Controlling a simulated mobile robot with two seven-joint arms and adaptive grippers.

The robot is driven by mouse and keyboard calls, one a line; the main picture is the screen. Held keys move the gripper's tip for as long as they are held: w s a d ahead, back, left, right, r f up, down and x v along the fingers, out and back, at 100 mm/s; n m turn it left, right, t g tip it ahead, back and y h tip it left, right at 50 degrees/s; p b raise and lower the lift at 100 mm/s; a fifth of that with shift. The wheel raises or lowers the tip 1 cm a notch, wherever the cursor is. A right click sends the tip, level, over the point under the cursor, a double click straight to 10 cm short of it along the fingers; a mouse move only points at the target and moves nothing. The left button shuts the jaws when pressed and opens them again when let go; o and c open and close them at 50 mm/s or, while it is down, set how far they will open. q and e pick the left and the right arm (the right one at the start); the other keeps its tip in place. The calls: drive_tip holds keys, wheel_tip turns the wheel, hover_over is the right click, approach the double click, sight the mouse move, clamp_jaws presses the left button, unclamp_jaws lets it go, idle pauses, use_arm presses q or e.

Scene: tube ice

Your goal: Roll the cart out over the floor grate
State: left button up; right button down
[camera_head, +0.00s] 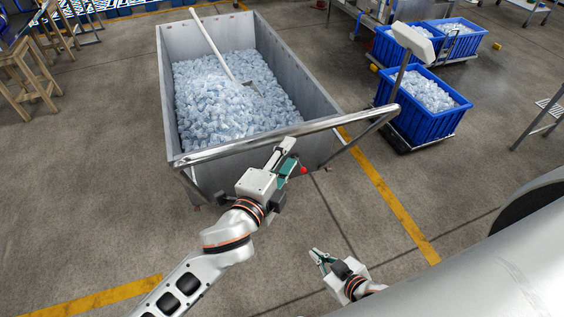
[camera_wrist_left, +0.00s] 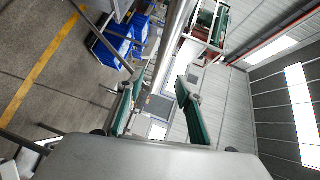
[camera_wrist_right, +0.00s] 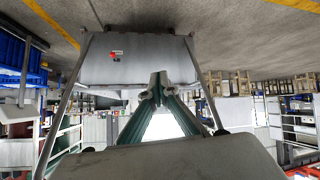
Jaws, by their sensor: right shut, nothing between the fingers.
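The cart (camera_head: 182,176) is a grey metal tub full of ice, with a long-handled shovel (camera_head: 214,45) lying in it. Its metal handle bar (camera_head: 225,148) runs across the near end. My left gripper (camera_head: 287,152) is at the bar, right of its middle. In the left wrist view, the bar (camera_wrist_left: 174,40) passes between the spread fingers, with gaps on both sides. My right gripper (camera_head: 317,256) is low over the floor, apart from the cart. Its fingertips meet in the right wrist view (camera_wrist_right: 158,86), facing the cart's end wall (camera_wrist_right: 140,60). I cannot make out a floor grate.
Blue crates of ice (camera_head: 425,122) stand on low dollies right of the cart. Wooden stools (camera_head: 28,75) stand at far left. A large grey cylinder (camera_head: 480,270) fills the lower right. Yellow lines (camera_head: 395,205) mark the floor. Floor left of the cart is clear.

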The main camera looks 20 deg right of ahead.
use_arm(q)
drive_tip(key=shift+v, duration=1.45)
